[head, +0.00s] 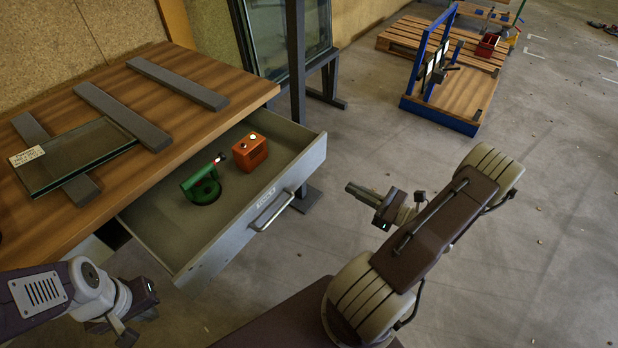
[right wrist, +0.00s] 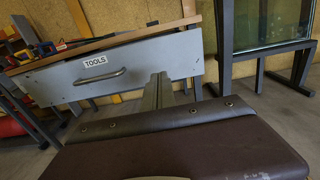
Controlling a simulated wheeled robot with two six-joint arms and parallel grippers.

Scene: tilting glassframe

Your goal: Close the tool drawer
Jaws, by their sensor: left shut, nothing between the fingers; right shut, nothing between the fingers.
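The grey tool drawer (head: 236,240) stands pulled out from under the wooden bench, its inside showing. A bar handle (head: 272,210) is on its front. A green tool with a round base (head: 203,190) and an orange box (head: 250,151) lie inside. The right wrist view shows the drawer front (right wrist: 150,62) with a TOOLS label (right wrist: 95,61) and the handle (right wrist: 100,78). My right gripper (head: 352,189) is shut and empty, right of the drawer front and apart from it in the head view. My left gripper (head: 138,318) is shut and empty, below the drawer's near left corner.
The wooden bench top (head: 180,110) carries grey bars (head: 178,84) and a glass pane (head: 75,155). A dark upright post (head: 296,60) stands behind the drawer, by a framed glass pane (head: 285,35). A blue-framed cart (head: 450,95) and a pallet stand farther back.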

